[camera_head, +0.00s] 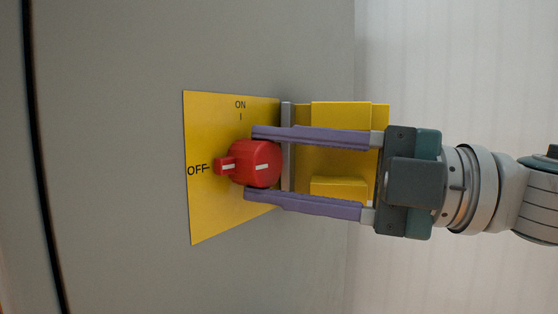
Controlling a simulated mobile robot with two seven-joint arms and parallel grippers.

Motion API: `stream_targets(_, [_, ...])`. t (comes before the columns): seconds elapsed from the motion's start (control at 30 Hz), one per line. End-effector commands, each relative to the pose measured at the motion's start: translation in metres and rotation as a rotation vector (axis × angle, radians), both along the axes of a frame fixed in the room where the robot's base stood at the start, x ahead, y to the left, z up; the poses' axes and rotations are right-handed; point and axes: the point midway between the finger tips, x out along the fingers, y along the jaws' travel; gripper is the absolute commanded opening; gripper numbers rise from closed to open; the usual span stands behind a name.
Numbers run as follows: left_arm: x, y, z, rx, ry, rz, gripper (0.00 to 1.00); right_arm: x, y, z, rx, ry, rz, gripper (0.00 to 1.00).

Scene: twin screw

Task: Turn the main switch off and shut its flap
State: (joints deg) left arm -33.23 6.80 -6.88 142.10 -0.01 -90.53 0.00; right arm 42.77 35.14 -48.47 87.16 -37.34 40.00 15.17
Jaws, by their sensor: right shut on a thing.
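The red main switch knob (257,164) sits on a yellow plate (207,220) on the grey cabinet front. Its pointer with a white mark faces the "OFF" label, and "ON" is printed near the plate's upper edge. My right gripper (250,162) comes in from the right and is shut on the knob, one purple finger above it and one below. The yellow flap (341,115) stands open to the right of the plate, beside a grey hinge bar (287,147). It is partly hidden behind my fingers. My left gripper is out of view.
The grey cabinet face (120,150) is bare around the plate. A dark vertical gap (40,150) runs down its left side. A pale ribbed wall (450,60) lies behind my right arm.

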Motion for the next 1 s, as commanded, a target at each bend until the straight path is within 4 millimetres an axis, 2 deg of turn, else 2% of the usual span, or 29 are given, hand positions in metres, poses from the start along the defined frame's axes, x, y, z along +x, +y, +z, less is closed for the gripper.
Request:
stream_targets(0.57, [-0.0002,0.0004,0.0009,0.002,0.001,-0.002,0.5,0.0001,-0.0001,0.0005,-0.022,-0.032,0.0,0.0])
stream_targets(0.6, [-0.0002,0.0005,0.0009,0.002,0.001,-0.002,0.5,0.0001,-0.0001,0.0006,-0.022,-0.032,0.0,0.53])
stream_targets(0.87, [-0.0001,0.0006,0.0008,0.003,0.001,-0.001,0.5,0.0001,-0.0001,0.0005,-0.021,-0.03,0.0,0.81])
stream_targets(1.0, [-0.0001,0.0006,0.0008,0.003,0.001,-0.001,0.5,0.0001,0.0,0.0003,-0.02,-0.029,0.0,0.81])
